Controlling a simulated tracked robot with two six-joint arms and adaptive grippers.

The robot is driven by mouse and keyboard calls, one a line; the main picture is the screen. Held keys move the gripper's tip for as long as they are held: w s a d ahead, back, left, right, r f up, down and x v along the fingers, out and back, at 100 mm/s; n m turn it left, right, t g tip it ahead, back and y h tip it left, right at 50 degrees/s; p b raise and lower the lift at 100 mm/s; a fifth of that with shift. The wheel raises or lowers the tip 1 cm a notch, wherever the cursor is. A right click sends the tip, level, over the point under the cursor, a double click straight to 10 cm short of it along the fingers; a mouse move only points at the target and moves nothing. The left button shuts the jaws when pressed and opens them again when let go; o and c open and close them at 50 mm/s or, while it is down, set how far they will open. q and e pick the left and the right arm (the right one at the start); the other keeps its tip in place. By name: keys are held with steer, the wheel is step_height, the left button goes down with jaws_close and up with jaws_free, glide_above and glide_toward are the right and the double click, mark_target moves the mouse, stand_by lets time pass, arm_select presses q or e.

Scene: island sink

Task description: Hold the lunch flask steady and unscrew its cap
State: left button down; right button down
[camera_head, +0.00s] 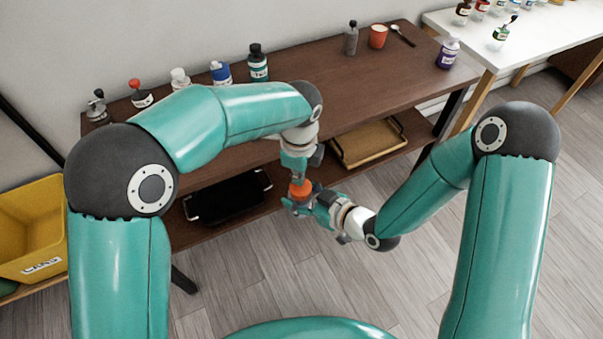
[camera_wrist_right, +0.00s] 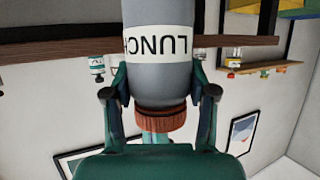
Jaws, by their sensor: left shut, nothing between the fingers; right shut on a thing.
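The lunch flask (camera_wrist_right: 160,80) is grey with a white LUNCH label and fills the middle of the right wrist view, which appears upside down. Its orange ribbed cap (camera_wrist_right: 158,120) also shows in the head view (camera_head: 300,189). My right gripper (camera_wrist_right: 160,92) is shut on the flask, one finger on each side of the body near the cap. My left gripper (camera_head: 299,176) is shut and empty, just above the cap in the head view. I cannot tell if it touches the cap. Most of the flask is hidden by my right gripper in the head view.
A brown bench (camera_head: 330,82) behind the arms bears several bottles, an orange cup (camera_head: 378,36) and a spoon (camera_head: 402,35). Its lower shelf holds a black tray (camera_head: 228,197) and a wooden tray (camera_head: 368,143). A yellow crate (camera_head: 30,225) stands at the left. A white table (camera_head: 540,35) is at the right.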

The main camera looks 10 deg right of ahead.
mark_target(307, 190)
arm_select(q)
steer(key=n, duration=0.2)
steer(key=s+n, duration=0.1)
steer(key=n, duration=0.3)
steer(key=shift+s+a+f+n, duration=0.15)
steer(key=shift+a+f+n, duration=0.05)
steer(key=shift+f+n, duration=0.1)
steer(key=n, duration=0.6)
steer(key=shift+s+y, duration=0.3)
steer(key=shift+s, duration=0.05)
steer(key=n, duration=0.6)
steer(key=shift+s+d+n, duration=0.2)
steer(key=shift+s+n, duration=0.1)
steer(key=n, duration=0.4)
steer(key=shift+s+d, duration=0.1)
steer(key=shift+d, duration=0.1)
steer(key=n, duration=0.4)
steer(key=shift+d+n+g, duration=0.25)
steer(key=shift+n+g, duration=0.05)
steer(key=shift+n, duration=0.1)
steer(key=n, duration=0.4)
steer(key=shift+d+n, duration=0.25)
steer(key=shift+n, duration=0.15)
steer(key=n, duration=0.4)
steer(key=shift+w+d, duration=0.2)
steer(key=n, duration=0.4)
steer(key=shift+w+d+n, duration=0.1)
steer(key=shift+w+n, duration=0.1)
steer(key=shift+n, duration=0.1)
